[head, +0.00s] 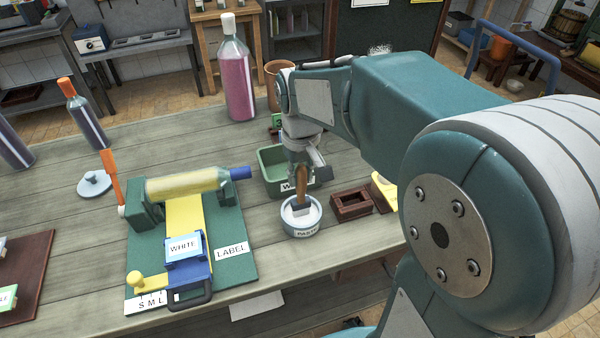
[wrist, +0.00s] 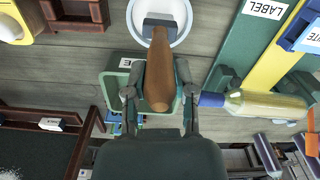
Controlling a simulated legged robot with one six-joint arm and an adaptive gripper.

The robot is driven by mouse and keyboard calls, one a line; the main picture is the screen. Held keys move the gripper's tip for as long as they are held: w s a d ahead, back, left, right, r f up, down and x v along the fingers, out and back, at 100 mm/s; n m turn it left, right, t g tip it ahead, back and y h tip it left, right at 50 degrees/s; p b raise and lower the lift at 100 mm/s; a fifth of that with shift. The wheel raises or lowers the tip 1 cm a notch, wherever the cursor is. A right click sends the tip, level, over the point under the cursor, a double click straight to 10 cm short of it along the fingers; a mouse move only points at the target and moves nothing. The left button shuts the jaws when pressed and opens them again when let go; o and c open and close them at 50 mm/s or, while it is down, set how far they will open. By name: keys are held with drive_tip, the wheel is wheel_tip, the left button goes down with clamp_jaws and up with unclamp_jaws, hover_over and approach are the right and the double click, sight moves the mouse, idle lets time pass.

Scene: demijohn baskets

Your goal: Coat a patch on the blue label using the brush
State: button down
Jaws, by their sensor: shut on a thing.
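My gripper (head: 302,168) is shut on the wooden handle of the brush (head: 301,187), which also shows between my fingers in the wrist view (wrist: 160,78). The brush stands upright with its head inside the white bowl marked PASTE (head: 303,230). The bristle tips are hidden. The bowl shows at the top of the wrist view (wrist: 186,30). Left of it, a green board (head: 232,262) marked LABEL holds a yellow strip and a blue block (head: 190,272) with a pale card marked WHITE (head: 183,246). I cannot tell whether this card is the blue label.
A yellowish bottle (head: 185,184) lies across green cradles at the board's back. A green bin (head: 270,170) stands behind the bowl, and a brown wooden frame (head: 351,204) sits right of it. A tall pink bottle (head: 238,80) stands at the back. Table between board and bowl is clear.

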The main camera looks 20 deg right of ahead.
idle(0.4)
drive_tip(key=shift+r, duration=3.5)
